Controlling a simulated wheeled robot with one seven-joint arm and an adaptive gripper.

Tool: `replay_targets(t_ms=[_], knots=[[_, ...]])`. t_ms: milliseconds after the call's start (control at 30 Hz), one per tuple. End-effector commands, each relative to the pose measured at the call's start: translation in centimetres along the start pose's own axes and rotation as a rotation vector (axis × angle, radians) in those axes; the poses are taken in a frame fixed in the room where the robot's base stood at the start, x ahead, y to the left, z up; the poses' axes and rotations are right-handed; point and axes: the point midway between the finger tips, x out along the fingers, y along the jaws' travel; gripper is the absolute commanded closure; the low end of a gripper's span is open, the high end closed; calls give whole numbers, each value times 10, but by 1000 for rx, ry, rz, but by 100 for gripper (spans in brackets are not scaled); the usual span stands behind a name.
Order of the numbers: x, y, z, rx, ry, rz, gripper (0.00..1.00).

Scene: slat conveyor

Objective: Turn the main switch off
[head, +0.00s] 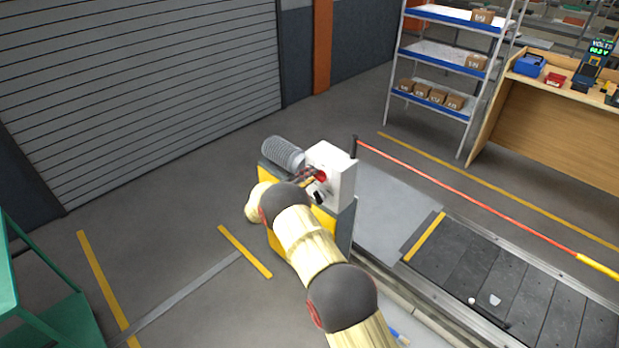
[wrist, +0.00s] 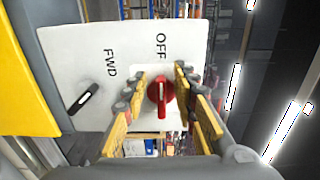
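The white control box (head: 340,178) stands at the end of the conveyor. Its red main switch (wrist: 160,88) sits on the white panel face (wrist: 60,50) in the wrist view, with the word OFF printed above it there. The red handle lies roughly upright in that picture. My gripper (wrist: 161,82) is open, one finger on each side of the red switch. Whether the fingers touch it I cannot tell. In the head view the red switch (head: 321,176) is partly visible beyond my arm, which hides much of the gripper.
A black selector (wrist: 83,98) labelled FWD sits left of the red switch in the wrist view. A grey ribbed motor (head: 283,152) is beside the box. The slat conveyor (head: 460,265) runs right, with an orange-red line (head: 450,188) along it. The floor at left is mostly clear.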

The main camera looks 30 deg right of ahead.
Motion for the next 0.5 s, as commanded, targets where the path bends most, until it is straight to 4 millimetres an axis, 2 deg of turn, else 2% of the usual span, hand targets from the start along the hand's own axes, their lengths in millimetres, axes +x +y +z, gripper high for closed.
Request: replay_targets(t_ms=[167, 267, 500], knots=[[-2, 0, 0, 0, 0, 0, 72], [-11, 0, 0, -1, 0, 0, 72], [-56, 0, 1, -1, -3, 0, 72]])
